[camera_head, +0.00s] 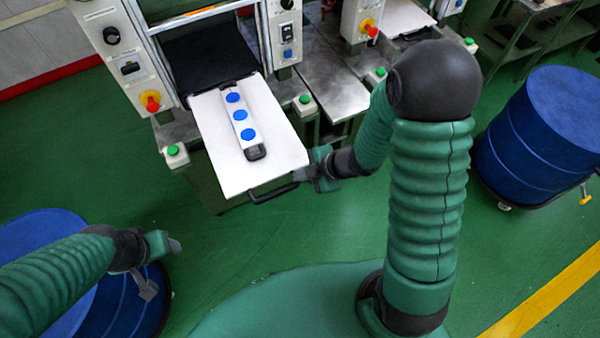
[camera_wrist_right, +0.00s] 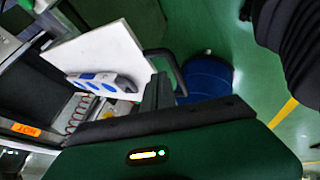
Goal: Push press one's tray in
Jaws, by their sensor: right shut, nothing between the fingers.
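Press one's white tray (camera_head: 205,125) sticks out of the press at the left. On it lies a grey strip with three blue discs (camera_head: 241,120). A dark handle (camera_head: 272,192) runs along the tray's front edge. My right gripper (camera_head: 302,174) is shut and empty at the tray's front right corner, by the handle's right end; I cannot tell whether it touches. In the right wrist view, the fingers (camera_wrist_right: 158,92) stand close to the tray (camera_wrist_right: 105,55) and its handle (camera_wrist_right: 168,62).
The press's control panel (camera_head: 120,50) flanks the tray's slot on the left. Green buttons (camera_head: 173,150) sit either side of the tray. A second press (camera_head: 362,20) stands to the right. Blue drums stand at the lower left (camera_head: 40,228) and right (camera_head: 545,120). Green floor lies open before the tray.

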